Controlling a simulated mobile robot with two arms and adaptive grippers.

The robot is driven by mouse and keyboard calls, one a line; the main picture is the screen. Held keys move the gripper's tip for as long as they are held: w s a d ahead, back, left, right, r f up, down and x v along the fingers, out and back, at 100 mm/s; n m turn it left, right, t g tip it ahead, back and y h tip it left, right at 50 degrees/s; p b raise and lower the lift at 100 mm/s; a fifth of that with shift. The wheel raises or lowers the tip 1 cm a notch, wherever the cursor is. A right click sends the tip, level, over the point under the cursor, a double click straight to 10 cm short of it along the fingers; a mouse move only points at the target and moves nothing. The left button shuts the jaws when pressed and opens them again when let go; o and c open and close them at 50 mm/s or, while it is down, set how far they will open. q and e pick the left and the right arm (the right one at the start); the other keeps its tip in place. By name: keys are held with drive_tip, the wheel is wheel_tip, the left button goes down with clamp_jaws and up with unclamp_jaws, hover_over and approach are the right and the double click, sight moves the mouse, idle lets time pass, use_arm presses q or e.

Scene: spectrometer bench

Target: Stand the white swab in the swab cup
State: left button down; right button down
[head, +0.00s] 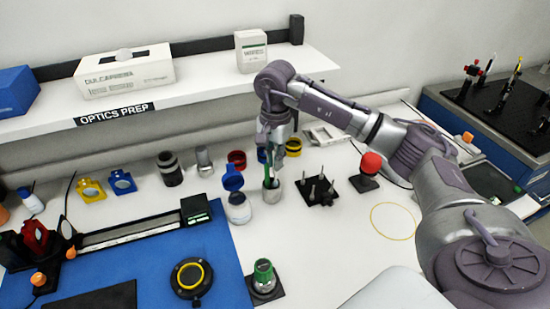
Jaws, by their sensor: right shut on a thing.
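My right gripper (271,155) points down directly above the small grey swab cup (272,191) near the middle of the bench. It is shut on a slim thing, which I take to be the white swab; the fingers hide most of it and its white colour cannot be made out. A green stick (267,182) shows at the cup's mouth, just below the fingers. Whether the held swab's lower end is inside the cup or above it I cannot tell. My left gripper is out of view.
A white jar with a raised blue lid (235,180) stands close left of the cup. A black pin block (317,190) and a red-knobbed device (368,170) are to the right. The shelf (205,80) overhangs behind.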

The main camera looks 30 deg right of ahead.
sight(275, 173)
drive_tip(key=shift+f+b, duration=0.35)
drive_tip(key=shift+f, duration=0.2)
idle(0.4)
drive_tip(key=shift+f+b, duration=1.2)
drive_tip(key=shift+f, duration=0.25)
drive_tip(key=c, duration=1.1)
unclamp_jaws()
drive_tip(key=shift+c, duration=0.2)
wheel_tip(275, 173, up, 12)
drive_tip(key=shift+r, duration=0.1)
